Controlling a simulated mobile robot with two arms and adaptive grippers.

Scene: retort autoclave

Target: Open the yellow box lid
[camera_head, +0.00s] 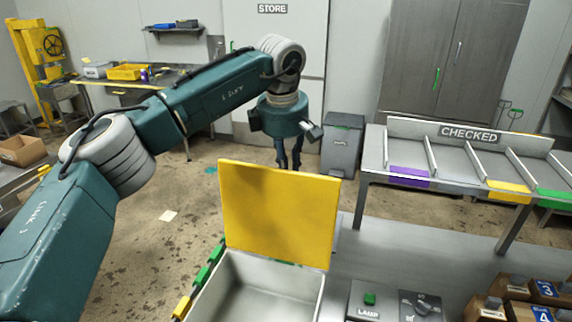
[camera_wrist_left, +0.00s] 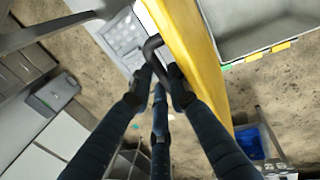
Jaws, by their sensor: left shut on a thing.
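The yellow lid (camera_head: 280,212) stands raised, close to upright, at the back edge of its grey box (camera_head: 258,290), whose open inside looks empty. In the left wrist view the lid (camera_wrist_left: 192,45) runs down beside my fingers, and the box (camera_wrist_left: 265,28) is at upper right. My left gripper (camera_wrist_left: 160,85) is shut on the dark handle (camera_wrist_left: 153,46) at the lid's outer face. In the head view the left gripper's fingers (camera_head: 288,154) reach down behind the lid, which hides their tips. My right gripper is in neither view.
A grey bench with a lamp switch (camera_head: 369,299) and a dial (camera_head: 420,305) lies right of the box. Brown boxes (camera_head: 515,289) stand at lower right. A CHECKED rack (camera_head: 468,133) is behind. A grey bin (camera_head: 341,146) stands on the floor beyond the lid.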

